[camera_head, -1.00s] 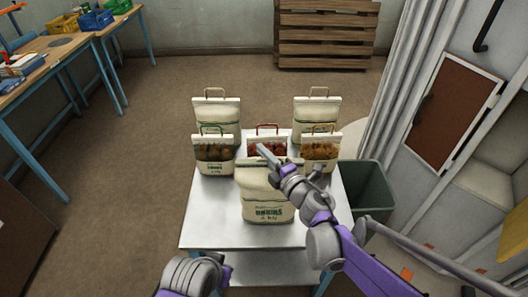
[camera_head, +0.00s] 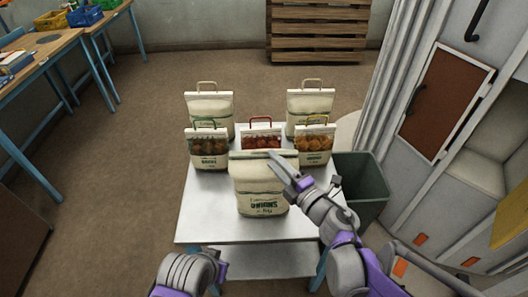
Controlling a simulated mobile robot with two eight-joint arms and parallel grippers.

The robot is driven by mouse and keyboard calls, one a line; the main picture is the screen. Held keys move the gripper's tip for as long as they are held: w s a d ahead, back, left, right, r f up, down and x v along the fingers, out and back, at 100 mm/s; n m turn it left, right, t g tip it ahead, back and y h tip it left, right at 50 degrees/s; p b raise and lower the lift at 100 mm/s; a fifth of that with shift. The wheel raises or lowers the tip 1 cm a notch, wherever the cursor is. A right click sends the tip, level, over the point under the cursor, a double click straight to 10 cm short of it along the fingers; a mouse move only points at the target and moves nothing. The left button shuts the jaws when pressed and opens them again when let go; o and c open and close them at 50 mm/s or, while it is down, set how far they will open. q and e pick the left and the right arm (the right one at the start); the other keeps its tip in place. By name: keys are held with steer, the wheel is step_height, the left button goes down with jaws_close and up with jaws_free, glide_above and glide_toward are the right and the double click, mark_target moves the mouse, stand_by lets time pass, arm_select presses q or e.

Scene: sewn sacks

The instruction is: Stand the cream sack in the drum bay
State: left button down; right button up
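Cream sacks stand upright on a small white table (camera_head: 205,215). The nearest cream sack (camera_head: 262,185) has green lettering on its front and a flat top edge; no handle is visible on it. My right gripper (camera_head: 304,168) is open, with its fingers apart at this sack's upper right. One finger overlaps the sack's top edge in the picture; I cannot tell whether it touches. My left arm shows at the bottom, but its gripper is out of view. I cannot make out which place is the drum bay.
Behind stand windowed sacks with green (camera_head: 208,148), red (camera_head: 262,136) and yellow (camera_head: 314,143) handles, and two tan-handled sacks (camera_head: 209,108) (camera_head: 310,105). A dark green bin (camera_head: 362,185) is right of the table. A grey cabinet with a brown panel (camera_head: 445,103) stands further right.

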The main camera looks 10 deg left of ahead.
steer(key=s+d+m+t+h, duration=0.2)
steer(key=d+m+t+h, duration=0.2)
steer(key=d+m+h, duration=1.15)
steer(key=s+d+f+m+g, duration=0.3)
steer(key=s+d+f+m, duration=0.1)
steer(key=d, duration=0.2)
steer(key=s+d+f+m+g, duration=0.25)
steer(key=s+d+m, duration=0.2)
steer(key=d, duration=0.25)
steer(key=s+a+f+m+g+y, duration=0.1)
steer(key=s+f+g, duration=0.1)
steer(key=s+f, duration=0.2)
steer(key=s+a+f+m+g+y, duration=0.1)
steer(key=s+f+m+g, duration=0.1)
steer(key=s, duration=0.6)
step_height(320, 180, down, 2)
steer(key=shift+s+f+m+g, duration=0.1)
steer(key=shift+s+m+g, duration=0.2)
steer(key=shift+g, duration=0.35)
